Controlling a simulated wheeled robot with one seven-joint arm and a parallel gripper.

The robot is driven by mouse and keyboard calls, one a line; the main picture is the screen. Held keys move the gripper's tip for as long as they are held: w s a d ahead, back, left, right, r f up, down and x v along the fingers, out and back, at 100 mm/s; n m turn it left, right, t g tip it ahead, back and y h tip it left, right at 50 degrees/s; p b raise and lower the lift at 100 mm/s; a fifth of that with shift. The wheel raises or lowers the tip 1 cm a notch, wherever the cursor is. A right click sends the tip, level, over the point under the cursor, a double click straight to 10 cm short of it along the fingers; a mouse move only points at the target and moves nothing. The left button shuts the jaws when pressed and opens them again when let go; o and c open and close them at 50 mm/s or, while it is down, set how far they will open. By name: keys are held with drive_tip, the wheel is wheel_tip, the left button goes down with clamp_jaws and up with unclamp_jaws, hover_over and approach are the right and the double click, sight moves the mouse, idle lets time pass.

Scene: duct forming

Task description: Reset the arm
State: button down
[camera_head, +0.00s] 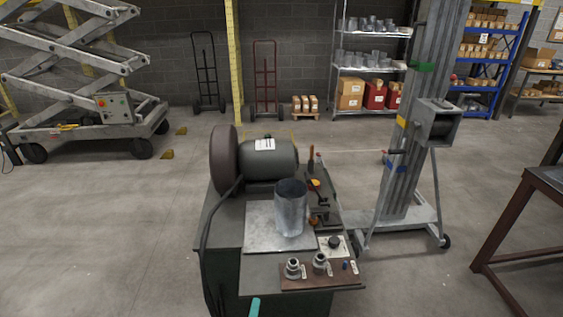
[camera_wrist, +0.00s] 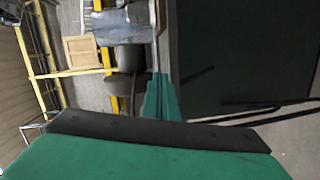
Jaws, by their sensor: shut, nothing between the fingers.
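My gripper (camera_wrist: 160,85) shows in the wrist view as teal fingers, shut with nothing between them, rising from a dark-edged green body along the bottom. In the head view only a small teal tip (camera_head: 255,304) shows at the bottom edge, in front of the dark green machine bench (camera_head: 222,262). The rest of my arm is out of that view. A grey metal duct cylinder (camera_head: 291,210) stands upright on a metal sheet (camera_head: 262,238) on the bench. The tip is apart from the duct.
A lifting mast (camera_head: 405,150) stands right behind. A brown-legged table (camera_head: 505,218) is at right. Floor left of the bench is clear.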

drive_tip(key=s+d+f+m+g+y, duration=0.1)
drive_tip(key=s+d+f+m, duration=0.15)
drive_tip(key=s, duration=0.75)
drive_tip(key=s+d+f+m+g+y, duration=0.1)
drive_tip(key=s+f+m, duration=0.15)
drive_tip(key=s, duration=0.85)
drive_tip(key=s+d+r+m, duration=0.2)
drive_tip(key=s+r+m, duration=0.2)
drive_tip(key=s+r, duration=0.2)
drive_tip(key=s+d+r+m, duration=0.2)
drive_tip(key=s+r+m, duration=0.3)
drive_tip(key=s, duration=0.5)
drive_tip(key=shift+d+r+m+t+h, duration=0.25)
drive_tip(key=shift+r+m+t+h, duration=0.05)
drive_tip(key=shift+r, duration=0.4)
drive_tip(key=shift+s, duration=0.1)
